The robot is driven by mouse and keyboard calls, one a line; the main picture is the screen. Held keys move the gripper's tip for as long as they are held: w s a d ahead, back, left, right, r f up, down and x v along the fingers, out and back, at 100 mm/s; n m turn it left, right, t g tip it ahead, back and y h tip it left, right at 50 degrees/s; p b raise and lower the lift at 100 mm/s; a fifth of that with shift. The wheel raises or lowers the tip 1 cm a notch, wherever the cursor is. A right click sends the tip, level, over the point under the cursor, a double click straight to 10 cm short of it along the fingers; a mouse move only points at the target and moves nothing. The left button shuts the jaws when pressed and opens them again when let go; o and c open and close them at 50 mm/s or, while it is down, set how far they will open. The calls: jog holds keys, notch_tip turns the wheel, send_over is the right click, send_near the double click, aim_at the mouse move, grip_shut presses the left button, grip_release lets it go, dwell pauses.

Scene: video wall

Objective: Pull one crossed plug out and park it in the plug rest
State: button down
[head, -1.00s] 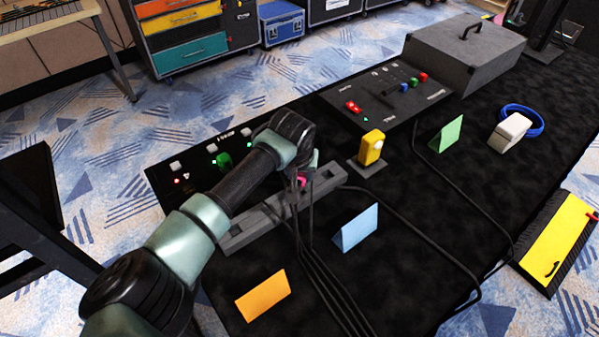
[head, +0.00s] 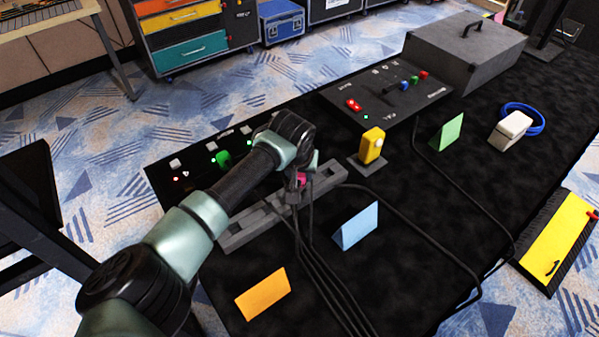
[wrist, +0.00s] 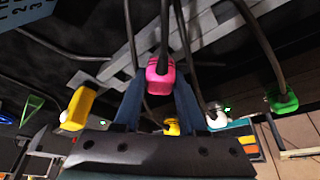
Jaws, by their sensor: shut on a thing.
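In the wrist view my gripper (wrist: 158,88) has its two blue fingers closed around the pink plug (wrist: 160,74), with its black cable leading away. In the head view the pink plug (head: 301,179) shows just under my gripper (head: 303,171), over the grey slotted bar (head: 236,238) that looks like the plug rest. I cannot tell whether the plug touches the bar. A green plug (head: 223,159) is at the black panel (head: 162,184) behind my arm. The wrist view also shows a green plug (wrist: 283,101), a yellow plug (wrist: 171,127) and a white plug (wrist: 217,116).
Black cables (head: 330,290) run from the bar to the front edge. Orange (head: 263,294), blue (head: 355,227) and green (head: 447,132) cards stand on the black table. A yellow device (head: 371,146), a second panel (head: 390,95) and a grey case (head: 465,55) stand further right.

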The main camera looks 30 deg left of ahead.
jog(key=shift+f+b, duration=0.6)
jog(key=shift+f, duration=0.35)
grip_release()
dwell(0.3)
jog(key=shift+r+p, duration=3.1)
jog(key=shift+r, duration=0.4)
